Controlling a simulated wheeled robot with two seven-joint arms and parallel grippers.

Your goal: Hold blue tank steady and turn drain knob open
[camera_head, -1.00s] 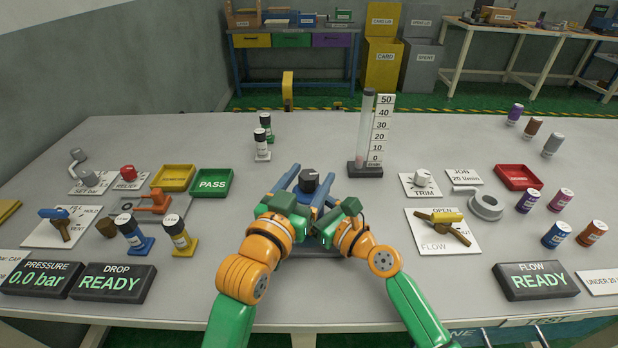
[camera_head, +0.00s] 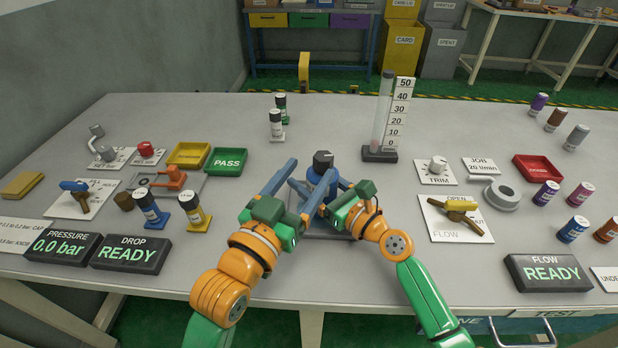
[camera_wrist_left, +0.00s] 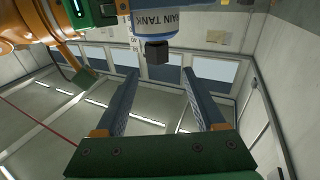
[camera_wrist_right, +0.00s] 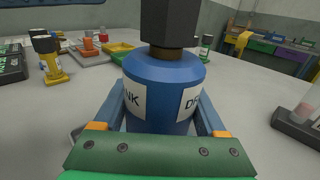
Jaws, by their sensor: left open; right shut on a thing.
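The blue tank (camera_head: 331,184) stands upright near the front middle of the table, with a black knob (camera_head: 322,158) on top. My right gripper (camera_wrist_right: 158,108) is shut on the tank, one finger on each side of its body, below the knob. The tank's white labels and the knob's brown stem show in the right wrist view. My left gripper (camera_wrist_left: 160,75) is open and empty, close to the tank on its left side in the head view. In the left wrist view the black knob (camera_wrist_left: 157,50) shows just beyond the gap between the fingers. The fingers partly hide the tank.
A graduated tube (camera_head: 384,115) stands behind the tank to the right. A yellow flow valve (camera_head: 459,209) is to the right. Blue-based and yellow-based bottles (camera_head: 195,211) stand to the left. Display boxes (camera_head: 131,254) line the front edge.

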